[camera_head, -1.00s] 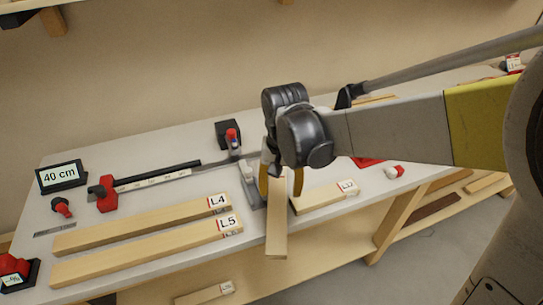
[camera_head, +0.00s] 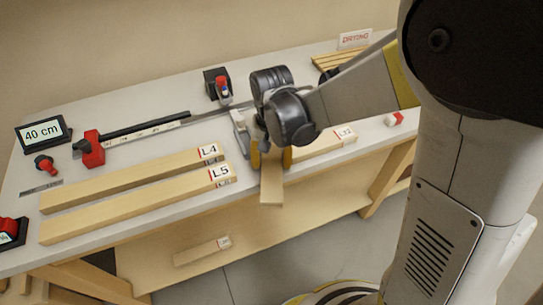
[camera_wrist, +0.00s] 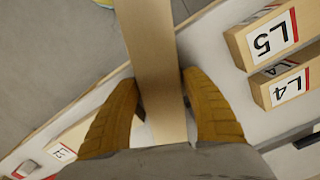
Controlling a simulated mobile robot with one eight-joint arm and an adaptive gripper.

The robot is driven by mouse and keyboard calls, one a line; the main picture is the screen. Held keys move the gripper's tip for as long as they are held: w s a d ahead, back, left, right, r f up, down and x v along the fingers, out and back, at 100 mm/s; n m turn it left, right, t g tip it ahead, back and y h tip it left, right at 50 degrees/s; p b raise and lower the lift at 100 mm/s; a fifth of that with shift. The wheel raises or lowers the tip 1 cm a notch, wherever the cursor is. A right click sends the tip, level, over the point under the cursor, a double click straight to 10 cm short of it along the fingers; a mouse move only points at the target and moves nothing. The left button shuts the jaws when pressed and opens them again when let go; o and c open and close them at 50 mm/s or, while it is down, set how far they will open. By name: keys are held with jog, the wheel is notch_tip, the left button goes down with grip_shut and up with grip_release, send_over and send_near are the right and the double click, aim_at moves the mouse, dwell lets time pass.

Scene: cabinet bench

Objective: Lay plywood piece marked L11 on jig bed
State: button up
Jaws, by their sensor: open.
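A pale wooden board (camera_head: 271,190) lies under my gripper, its near end jutting past the bench's front edge. No label shows on it, so I cannot tell whether it is L11. My gripper (camera_head: 271,158) is open, with one yellow finger on each side of the board. In the wrist view the board (camera_wrist: 158,60) runs between the fingers (camera_wrist: 158,90), close to both; contact is unclear. A grey metal fixture (camera_head: 241,130) stands just behind and left of my gripper, partly hidden. I cannot tell whether it is the jig bed.
Boards L4 (camera_head: 130,180) and L5 (camera_head: 135,205) lie left on the bench. A board labelled like L12 (camera_head: 318,143) lies close right of my gripper. A red clamp on a ruler bar (camera_head: 92,150) and a 40 cm display (camera_head: 43,133) are behind left. Another board (camera_head: 200,251) lies below.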

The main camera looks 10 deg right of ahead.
jog(key=c, duration=1.1)
jog(key=shift+o, duration=0.2)
jog(key=shift+r, duration=0.15)
